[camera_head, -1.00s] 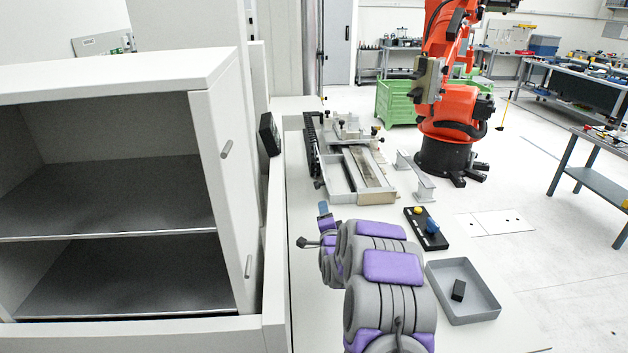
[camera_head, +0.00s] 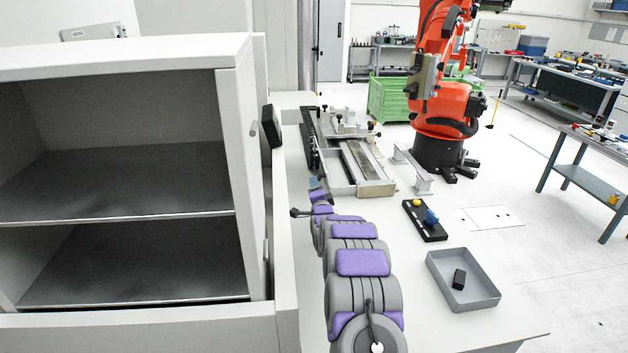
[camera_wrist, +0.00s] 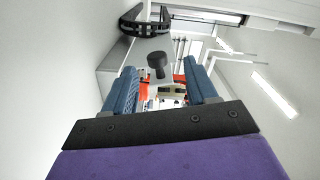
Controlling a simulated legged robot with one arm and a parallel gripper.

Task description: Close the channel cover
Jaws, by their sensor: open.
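The metal channel fixture (camera_head: 352,168) lies on the far part of the white table, with a long slot and clamps with dark knobs at its back. I cannot tell which part is its cover. My gripper (camera_head: 315,183) is just in front of the fixture's near left end, apart from it as far as I can tell. In the wrist view, the two blue fingers (camera_wrist: 160,92) are spread with nothing held between them. A dark round knob (camera_wrist: 157,61) shows beyond the fingers, with a black curved part (camera_wrist: 146,20) above it.
An open cabinet (camera_head: 240,150) stands close on the left, with a black box (camera_head: 271,126) beside it. To the right are a metal bracket (camera_head: 412,168), a black tray (camera_head: 425,221) and a grey bin (camera_head: 463,291). An orange robot arm (camera_head: 440,105) stands beyond the table.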

